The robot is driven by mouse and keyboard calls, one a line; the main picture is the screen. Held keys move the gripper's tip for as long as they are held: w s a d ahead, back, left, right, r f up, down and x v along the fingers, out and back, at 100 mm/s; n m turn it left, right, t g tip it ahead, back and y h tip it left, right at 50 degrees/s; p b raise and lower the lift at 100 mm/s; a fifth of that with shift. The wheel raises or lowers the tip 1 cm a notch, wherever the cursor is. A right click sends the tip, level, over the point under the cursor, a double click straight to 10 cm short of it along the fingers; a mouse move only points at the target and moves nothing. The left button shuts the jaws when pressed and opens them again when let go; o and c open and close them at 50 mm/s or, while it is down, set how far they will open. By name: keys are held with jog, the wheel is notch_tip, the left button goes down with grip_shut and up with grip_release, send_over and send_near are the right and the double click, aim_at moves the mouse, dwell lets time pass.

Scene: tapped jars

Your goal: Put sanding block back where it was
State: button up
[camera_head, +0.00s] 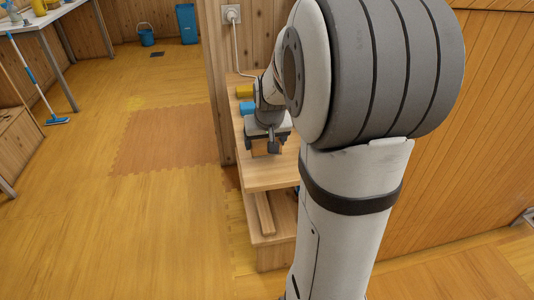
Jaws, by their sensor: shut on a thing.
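My gripper (263,148) points down over the front part of a light wooden bench top (262,181). It is shut on a small tan block (264,147), which I take to be the sanding block; the fingers and wrist hide much of it. The block is low over the bench top; I cannot tell whether it touches the wood. A blue block (247,108) and a yellow block (244,91) lie on the bench top behind my gripper. The right part of the bench is hidden by my arm.
A lower shelf (269,241) under the bench top holds a wooden strip (264,213). A wooden post (214,84) stands at the bench's left rear, and a socket with a cable (232,14) is on the wall behind.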

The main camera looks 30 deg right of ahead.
notch_tip(320, 180, down, 4)
jog(key=shift+r+b, duration=0.1)
jog(key=shift+b, duration=0.3)
jog(key=o, duration=0.9)
jog(key=shift+s, duration=0.1)
